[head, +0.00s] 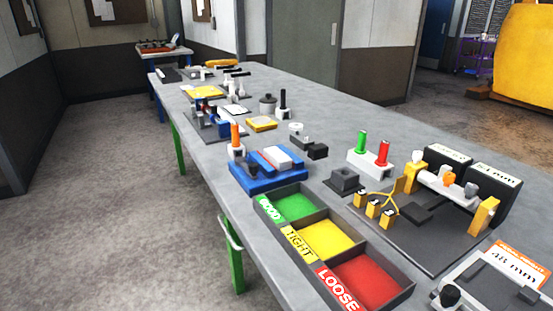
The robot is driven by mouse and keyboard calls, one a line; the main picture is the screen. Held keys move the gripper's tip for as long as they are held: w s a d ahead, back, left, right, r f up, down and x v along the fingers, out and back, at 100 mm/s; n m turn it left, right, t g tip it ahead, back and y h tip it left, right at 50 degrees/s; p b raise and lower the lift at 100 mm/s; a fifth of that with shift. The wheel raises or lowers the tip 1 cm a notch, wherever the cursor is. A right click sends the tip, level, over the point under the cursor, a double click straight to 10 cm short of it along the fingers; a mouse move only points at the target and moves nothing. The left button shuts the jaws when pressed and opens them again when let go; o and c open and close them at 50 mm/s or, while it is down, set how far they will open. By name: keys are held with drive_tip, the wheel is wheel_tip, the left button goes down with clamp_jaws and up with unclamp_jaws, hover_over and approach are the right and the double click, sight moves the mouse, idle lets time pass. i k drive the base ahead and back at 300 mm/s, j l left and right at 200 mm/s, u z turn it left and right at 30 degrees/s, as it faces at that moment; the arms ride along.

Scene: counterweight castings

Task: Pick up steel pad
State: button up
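No label marks the steel pad, and I cannot tell for sure which piece it is. A small dark grey square block (345,179) on a wider base sits mid-table, behind the sorting tray. A flat dark plate (422,214) lies on the dark fixture base, right of the yellow clamps. Nothing visible holds either piece. My gripper is not in view.
The long grey table (340,118) carries a sorting tray (406,286) with green, yellow and red compartments, a yellow-posted fixture (487,216), a white block with green and red handles (371,163), and a blue tray (262,186). Clear table lies along the back edge.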

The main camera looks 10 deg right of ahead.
sight(279, 159)
drive_tip(key=i+j+z, duration=0.2)
drive_tip(key=i+j, duration=0.2)
drive_tip(key=i+j+z, duration=0.25)
drive_tip(key=i+j, duration=0.15)
drive_tip(key=i+j+z, duration=0.2)
drive_tip(key=j, duration=0.45)
drive_tip(key=i, duration=0.1)
